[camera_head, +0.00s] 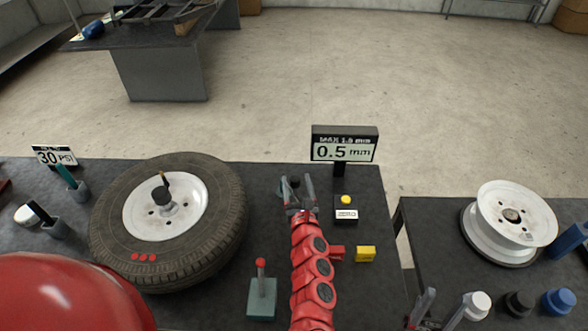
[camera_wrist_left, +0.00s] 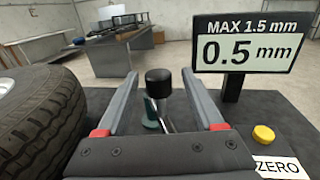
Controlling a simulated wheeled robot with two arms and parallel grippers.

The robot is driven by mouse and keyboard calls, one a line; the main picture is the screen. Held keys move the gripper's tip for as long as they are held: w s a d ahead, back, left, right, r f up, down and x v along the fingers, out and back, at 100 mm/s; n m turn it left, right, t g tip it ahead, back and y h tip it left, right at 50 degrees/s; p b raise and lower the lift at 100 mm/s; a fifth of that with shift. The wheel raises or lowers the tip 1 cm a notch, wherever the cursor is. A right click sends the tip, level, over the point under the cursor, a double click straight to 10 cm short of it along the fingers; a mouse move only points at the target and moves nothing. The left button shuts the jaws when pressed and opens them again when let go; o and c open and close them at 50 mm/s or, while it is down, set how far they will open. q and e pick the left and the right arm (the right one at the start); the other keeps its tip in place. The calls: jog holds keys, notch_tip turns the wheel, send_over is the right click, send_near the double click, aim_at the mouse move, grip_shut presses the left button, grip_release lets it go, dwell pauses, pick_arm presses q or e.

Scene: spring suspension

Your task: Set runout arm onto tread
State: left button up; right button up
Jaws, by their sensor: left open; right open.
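The tire (camera_head: 225,225) with a white rim lies flat on the dark table at the left; its tread also shows at the left of the left wrist view (camera_wrist_left: 38,120). What looks like the runout arm, a black knob (camera_wrist_left: 159,82) on a silver stem, stands upright between my left fingers; in the head view it is mostly hidden. My left gripper (camera_head: 298,186) is open around this knob, with gaps on both sides, right of the tire. My right gripper (camera_head: 442,308) is open and empty at the bottom edge; its arm is cut off.
A display (camera_head: 344,150) reading 0.5 mm stands behind a ZERO box with a yellow button (camera_head: 346,200). A red-knobbed lever (camera_head: 261,285) and a yellow block (camera_head: 366,254) are nearer. A white rim (camera_head: 512,215) lies on the right table, beyond a gap.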

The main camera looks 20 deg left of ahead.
pick_arm(q)
jog(key=shift+p+x, duration=0.55)
jog(key=shift+x, duration=1.5)
jog(key=shift+a, duration=0.1)
grip_shut()
